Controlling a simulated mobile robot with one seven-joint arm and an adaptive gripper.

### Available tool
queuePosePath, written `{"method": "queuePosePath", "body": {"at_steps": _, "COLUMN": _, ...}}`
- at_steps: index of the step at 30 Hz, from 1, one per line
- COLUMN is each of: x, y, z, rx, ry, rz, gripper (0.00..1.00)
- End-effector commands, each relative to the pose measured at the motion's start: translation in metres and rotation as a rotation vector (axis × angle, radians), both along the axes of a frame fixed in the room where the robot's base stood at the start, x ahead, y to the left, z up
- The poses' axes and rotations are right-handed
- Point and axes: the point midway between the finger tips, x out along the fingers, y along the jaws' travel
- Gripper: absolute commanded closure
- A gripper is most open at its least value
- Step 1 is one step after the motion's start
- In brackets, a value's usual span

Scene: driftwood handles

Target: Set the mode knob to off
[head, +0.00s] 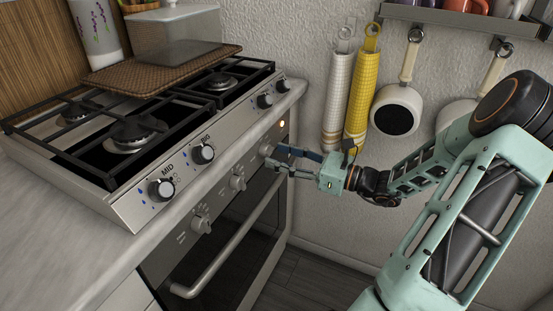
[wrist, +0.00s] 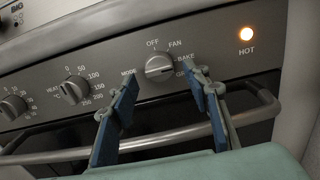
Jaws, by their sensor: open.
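The mode knob (wrist: 159,67) is a round silver knob on the oven's front panel, with OFF, FAN, BAKE and a partly hidden G-label around it. Its raised grip bar lies nearly level, away from OFF at the upper left; I cannot tell exactly which label it marks. In the head view the knob (head: 266,150) is at the right end of the oven knob row, partly behind the fingers. My gripper (wrist: 163,83) is open and empty, with its blue-padded fingers to the lower left and right of the knob. In the head view my gripper (head: 277,158) reaches the panel from the right.
The heat knob (wrist: 75,89) and another knob (wrist: 13,107) are to the left. An orange HOT lamp (wrist: 246,34) glows at right. The oven handle (head: 225,250) runs below the panel. Towels (head: 358,95) and pans (head: 397,108) hang on the wall behind my arm.

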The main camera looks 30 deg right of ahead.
Motion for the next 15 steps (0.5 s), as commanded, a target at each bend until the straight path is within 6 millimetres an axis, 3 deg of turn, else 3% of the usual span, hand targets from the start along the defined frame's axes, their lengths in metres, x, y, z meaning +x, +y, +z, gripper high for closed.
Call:
{"method": "queuePosePath", "body": {"at_steps": 6, "x": 0.0118, "y": 0.0094, "z": -0.0003, "rx": -0.001, "ry": 0.001, "rz": 0.0, "gripper": 0.56}}
{"method": "queuePosePath", "body": {"at_steps": 14, "x": 0.0124, "y": 0.0098, "z": 0.0, "rx": -0.001, "ry": 0.001, "rz": 0.0, "gripper": 0.56}}
{"method": "queuePosePath", "body": {"at_steps": 15, "x": 0.0123, "y": 0.0097, "z": 0.0, "rx": -0.001, "ry": 0.001, "rz": 0.0, "gripper": 0.61}}
